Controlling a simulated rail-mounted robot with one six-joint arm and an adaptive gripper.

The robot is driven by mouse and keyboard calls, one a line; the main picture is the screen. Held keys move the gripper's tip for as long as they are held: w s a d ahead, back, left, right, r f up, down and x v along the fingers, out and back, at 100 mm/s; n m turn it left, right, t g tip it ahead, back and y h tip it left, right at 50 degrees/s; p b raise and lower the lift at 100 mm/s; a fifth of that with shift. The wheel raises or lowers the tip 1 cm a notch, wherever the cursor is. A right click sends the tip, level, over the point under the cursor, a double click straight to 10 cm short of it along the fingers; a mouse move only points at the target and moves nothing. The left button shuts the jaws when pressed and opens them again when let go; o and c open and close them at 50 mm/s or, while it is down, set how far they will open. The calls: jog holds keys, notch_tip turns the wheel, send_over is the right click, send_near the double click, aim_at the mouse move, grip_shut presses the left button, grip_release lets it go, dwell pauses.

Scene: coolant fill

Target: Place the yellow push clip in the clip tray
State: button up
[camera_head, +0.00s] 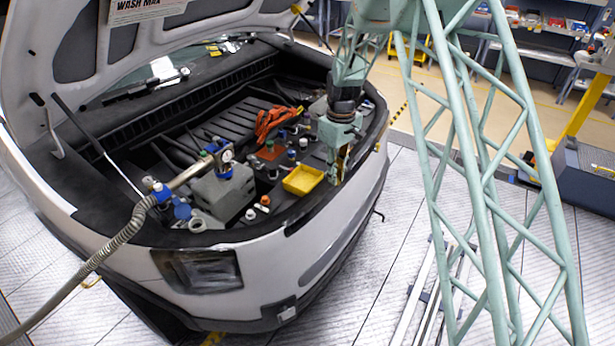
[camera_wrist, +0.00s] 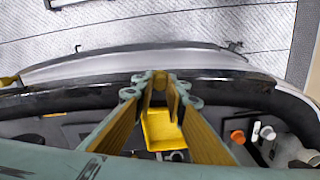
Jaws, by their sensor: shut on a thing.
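My gripper (camera_head: 338,168) points down over the front edge of the car's engine bay, just right of a small yellow tray (camera_head: 303,179). In the wrist view the fingertips (camera_wrist: 160,88) come close together on a small yellow piece (camera_wrist: 159,82), which looks like the push clip; the fingers largely hide it. The yellow tray (camera_wrist: 160,132) shows beyond and below the fingertips in that view, partly hidden by the fingers. I see no clip in the visible part of the tray.
An orange-red cloth or glove (camera_head: 272,122) lies behind the tray. Several caps and bottles stand around it, one with an orange top (camera_wrist: 238,136). A grey block (camera_head: 222,190) with a hose nozzle and gauge stands to the left. The raised hood (camera_head: 110,45) is at the upper left.

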jog(key=w+a, duration=0.1)
jog(key=a, duration=0.2)
jog(key=w+a, duration=0.2)
jog(key=a, duration=0.1)
jog(key=w+a+f, duration=0.1)
jog(key=a, duration=0.2)
jog(key=shift+w+a, duration=0.15)
jog(key=shift+a, duration=0.05)
jog(key=shift+w+a, duration=0.1)
jog(key=shift+a, duration=0.2)
jog(key=shift+a+f+p, duration=0.1)
jog(key=shift+f+p, duration=0.2)
jog(key=shift+f, duration=1.45)
jog(key=shift+f, duration=0.2)
jog(key=o, duration=0.7)
jog(key=shift+r, duration=0.15)
